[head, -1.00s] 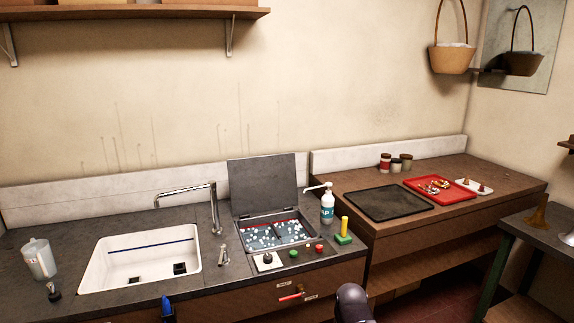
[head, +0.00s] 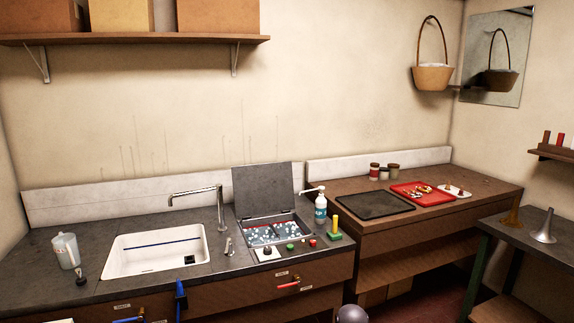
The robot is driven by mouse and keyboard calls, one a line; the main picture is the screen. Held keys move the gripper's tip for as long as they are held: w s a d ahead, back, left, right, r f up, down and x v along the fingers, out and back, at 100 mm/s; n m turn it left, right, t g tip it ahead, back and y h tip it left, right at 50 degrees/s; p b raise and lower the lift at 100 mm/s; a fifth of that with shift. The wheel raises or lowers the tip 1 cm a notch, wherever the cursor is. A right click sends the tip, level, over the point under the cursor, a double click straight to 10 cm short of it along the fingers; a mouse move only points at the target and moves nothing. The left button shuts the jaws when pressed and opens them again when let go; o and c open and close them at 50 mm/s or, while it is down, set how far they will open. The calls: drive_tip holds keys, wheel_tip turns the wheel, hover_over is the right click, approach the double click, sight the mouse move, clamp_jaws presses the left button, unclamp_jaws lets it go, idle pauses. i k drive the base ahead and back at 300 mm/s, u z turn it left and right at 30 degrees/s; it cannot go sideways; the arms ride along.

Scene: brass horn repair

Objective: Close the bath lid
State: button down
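The bath (head: 272,232) is set into the dark counter to the right of the sink, with bubbly liquid and small pale bits inside. Its grey lid (head: 263,190) stands up open at the back edge, leaning near the wall. A rounded grey part at the bottom edge looks like part of my arm. My gripper is not seen.
A soap bottle (head: 320,208) and a green block with a yellow post (head: 334,231) stand right of the bath. A tap (head: 219,207) and white sink (head: 155,252) are left. A black mat (head: 374,205) and red tray (head: 421,194) lie on the wooden bench. A shelf (head: 140,39) hangs above.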

sight(267, 188)
drive_tip(key=k, duration=0.65)
drive_tip(key=z, duration=0.55)
drive_tip(key=i, duration=1.85)
drive_tip(key=u, duration=0.7)
drive_tip(key=i, duration=0.5)
drive_tip(key=u, duration=0.45)
